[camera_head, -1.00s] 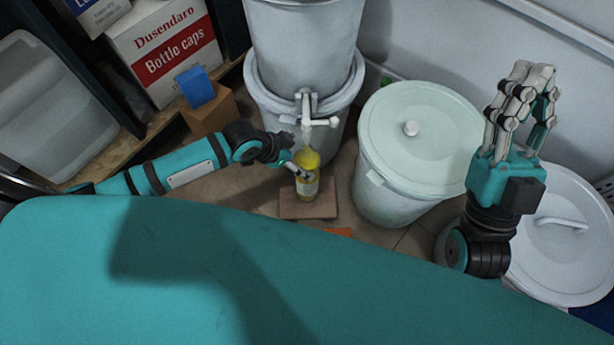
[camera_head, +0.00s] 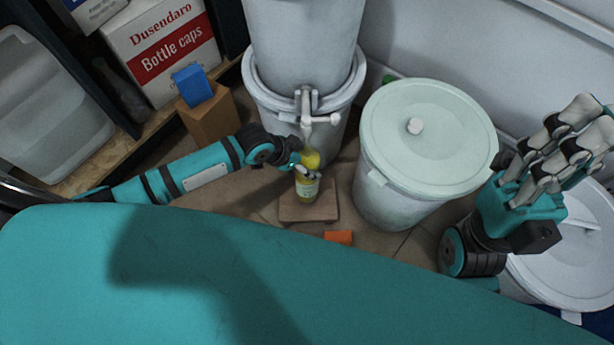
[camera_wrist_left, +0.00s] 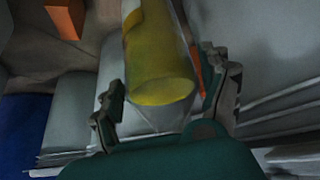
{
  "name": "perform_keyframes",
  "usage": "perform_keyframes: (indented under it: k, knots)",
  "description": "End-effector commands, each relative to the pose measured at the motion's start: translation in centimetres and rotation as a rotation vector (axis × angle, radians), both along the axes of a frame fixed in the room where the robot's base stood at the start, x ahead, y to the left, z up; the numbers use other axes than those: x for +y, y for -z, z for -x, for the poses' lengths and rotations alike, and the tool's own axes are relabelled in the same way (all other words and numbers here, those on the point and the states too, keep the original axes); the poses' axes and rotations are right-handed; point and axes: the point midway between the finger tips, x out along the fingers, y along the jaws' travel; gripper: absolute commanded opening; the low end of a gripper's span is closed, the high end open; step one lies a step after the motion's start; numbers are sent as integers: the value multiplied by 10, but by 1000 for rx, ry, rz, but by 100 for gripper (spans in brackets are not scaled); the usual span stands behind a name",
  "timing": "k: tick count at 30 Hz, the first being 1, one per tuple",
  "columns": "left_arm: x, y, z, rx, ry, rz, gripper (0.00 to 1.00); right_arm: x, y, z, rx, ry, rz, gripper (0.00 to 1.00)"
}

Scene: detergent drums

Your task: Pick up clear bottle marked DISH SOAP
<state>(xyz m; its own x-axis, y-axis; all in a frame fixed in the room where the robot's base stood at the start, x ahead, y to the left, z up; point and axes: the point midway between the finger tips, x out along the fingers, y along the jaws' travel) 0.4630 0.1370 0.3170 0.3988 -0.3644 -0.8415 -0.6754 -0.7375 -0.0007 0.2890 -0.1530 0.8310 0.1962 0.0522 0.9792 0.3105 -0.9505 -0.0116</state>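The clear bottle (camera_head: 306,189) holds yellow liquid and stands upright on a small wooden board (camera_head: 292,213) below the tap of the tall white drum. Its label is too small to read. My left gripper (camera_head: 305,172) is around the upper part of the bottle. In the left wrist view the bottle (camera_wrist_left: 160,70) lies between the spread fingers of my left gripper (camera_wrist_left: 160,90). A strip of orange shows between the bottle and the right-hand finger, so the fingers look open there. My right gripper (camera_head: 565,145) is raised at the right, open and empty.
The tall drum (camera_head: 305,40) with its tap (camera_head: 308,118) stands just behind the bottle. A lidded drum (camera_head: 425,135) is to the right. An orange block (camera_head: 338,237) lies on the floor in front. Boxes, including the bottle caps box (camera_head: 165,50), stand at the back left.

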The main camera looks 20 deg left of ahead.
Motion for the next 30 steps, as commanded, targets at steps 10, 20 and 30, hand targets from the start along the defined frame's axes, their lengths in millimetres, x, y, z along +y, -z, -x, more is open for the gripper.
perform_keyframes:
  k: [10,20,30]
  knots:
    - [0,0,0,0,0,0,31,0,0,0,1,0,0,0]
    - [-1,-3,-2,-6,-1,5,11,0,0,0,1,0,0,0]
    - [-1,-16,-2,-7,-1,5,11,0,-10,0,1,0,0,0]
